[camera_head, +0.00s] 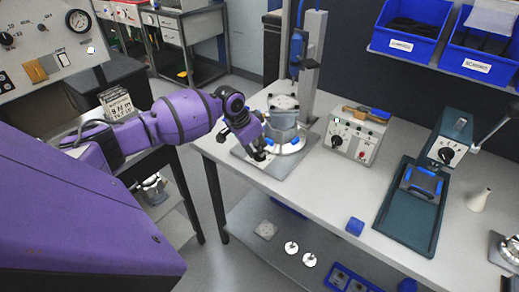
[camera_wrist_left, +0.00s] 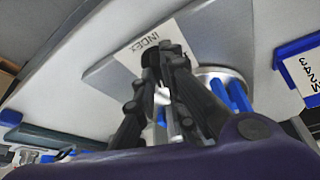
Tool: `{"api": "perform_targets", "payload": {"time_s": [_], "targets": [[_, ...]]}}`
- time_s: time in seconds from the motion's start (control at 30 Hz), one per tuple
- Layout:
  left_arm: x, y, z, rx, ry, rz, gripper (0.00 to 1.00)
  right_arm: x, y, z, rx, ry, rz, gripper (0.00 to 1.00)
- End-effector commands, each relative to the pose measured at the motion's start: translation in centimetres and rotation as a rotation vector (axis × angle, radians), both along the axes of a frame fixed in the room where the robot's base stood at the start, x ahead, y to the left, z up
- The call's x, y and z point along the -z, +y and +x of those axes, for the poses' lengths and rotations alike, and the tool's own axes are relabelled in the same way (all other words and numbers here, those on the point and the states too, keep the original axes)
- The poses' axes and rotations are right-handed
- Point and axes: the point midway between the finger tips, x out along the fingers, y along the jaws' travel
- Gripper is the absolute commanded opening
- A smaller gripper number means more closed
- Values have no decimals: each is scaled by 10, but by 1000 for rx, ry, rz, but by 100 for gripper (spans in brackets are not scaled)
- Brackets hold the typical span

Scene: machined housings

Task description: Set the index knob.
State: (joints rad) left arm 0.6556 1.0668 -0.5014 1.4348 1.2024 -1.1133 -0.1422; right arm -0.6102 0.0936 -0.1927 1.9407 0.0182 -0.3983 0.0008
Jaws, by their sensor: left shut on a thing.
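The machined housing (camera_head: 284,112) stands on a round base with blue parts, on a grey plate (camera_head: 270,170) at the bench's left end. My left gripper (camera_head: 259,152) reaches in from the left to the front left of this base. In the left wrist view, the fingers of my left gripper (camera_wrist_left: 165,58) close together right by a white label reading INDEX (camera_wrist_left: 138,42). They are shut on the index knob, which the fingers mostly hide. The knob's setting cannot be read. My right gripper is not in view.
A control box (camera_head: 354,138) with knobs stands right of the housing. A green press (camera_head: 412,215) with a lever is farther right. A blue block (camera_head: 354,226) lies near the front edge. A column rises behind the housing. Blue bins (camera_head: 408,32) hang at the back.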

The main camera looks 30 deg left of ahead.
Motion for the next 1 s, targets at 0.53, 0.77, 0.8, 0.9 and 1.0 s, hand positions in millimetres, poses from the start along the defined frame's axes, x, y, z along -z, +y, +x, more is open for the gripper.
{"api": "perform_targets", "payload": {"time_s": [0.53, 0.77, 0.8, 0.9, 1.0], "targets": [[6, 0, -3, 46, 13, 1, 0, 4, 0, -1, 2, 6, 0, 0], [6, 0, -3, 45, 13, 1, 28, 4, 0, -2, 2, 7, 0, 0], [6, 0, -3, 45, 13, 1, 29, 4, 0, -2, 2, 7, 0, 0], [5, 0, -3, 45, 12, 1, 29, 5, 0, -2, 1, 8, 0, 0], [5, 0, -3, 45, 10, 1, 29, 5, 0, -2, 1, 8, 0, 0]]}}
